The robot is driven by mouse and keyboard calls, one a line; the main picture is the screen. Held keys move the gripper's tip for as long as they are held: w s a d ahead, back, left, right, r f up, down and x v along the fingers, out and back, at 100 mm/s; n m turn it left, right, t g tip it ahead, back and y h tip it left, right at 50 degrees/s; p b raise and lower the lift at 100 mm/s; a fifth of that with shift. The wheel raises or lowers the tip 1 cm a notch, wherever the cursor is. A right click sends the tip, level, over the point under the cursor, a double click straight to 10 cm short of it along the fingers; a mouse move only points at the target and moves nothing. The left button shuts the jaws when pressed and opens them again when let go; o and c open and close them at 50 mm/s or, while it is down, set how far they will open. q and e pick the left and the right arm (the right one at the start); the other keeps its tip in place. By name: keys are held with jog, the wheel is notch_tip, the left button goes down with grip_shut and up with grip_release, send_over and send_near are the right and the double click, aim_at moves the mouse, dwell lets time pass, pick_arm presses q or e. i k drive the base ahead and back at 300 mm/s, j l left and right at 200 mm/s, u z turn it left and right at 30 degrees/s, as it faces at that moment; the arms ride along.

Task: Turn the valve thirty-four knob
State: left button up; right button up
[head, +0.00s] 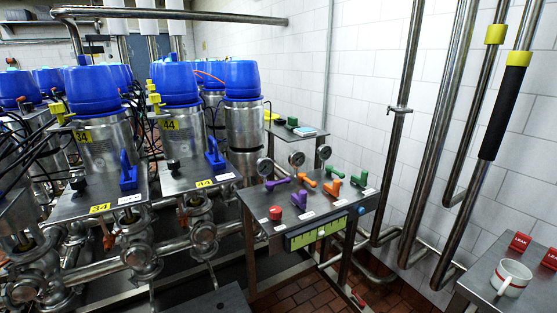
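A steel valve unit with a blue domed cap (92,90) stands at the left in the head view. The yellow label (100,208) on its front plate seems to read 34, though the print is small. A black knob (78,184) sits on the left of that plate and an upright blue lever handle (128,172) on its right. A like unit to its right has a yellow label (204,183) that seems to read 44, a black knob (173,165) and a blue handle (214,154). Neither of my grippers is in view.
A steel control table (325,212) with coloured handles and a red button (275,212) stands at centre right. Pipes (204,237) run below the valve plates. Tiled floor (310,295) shows at bottom centre.

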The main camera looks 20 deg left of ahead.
aim_at(78, 183)
jog(key=u, duration=1.75)
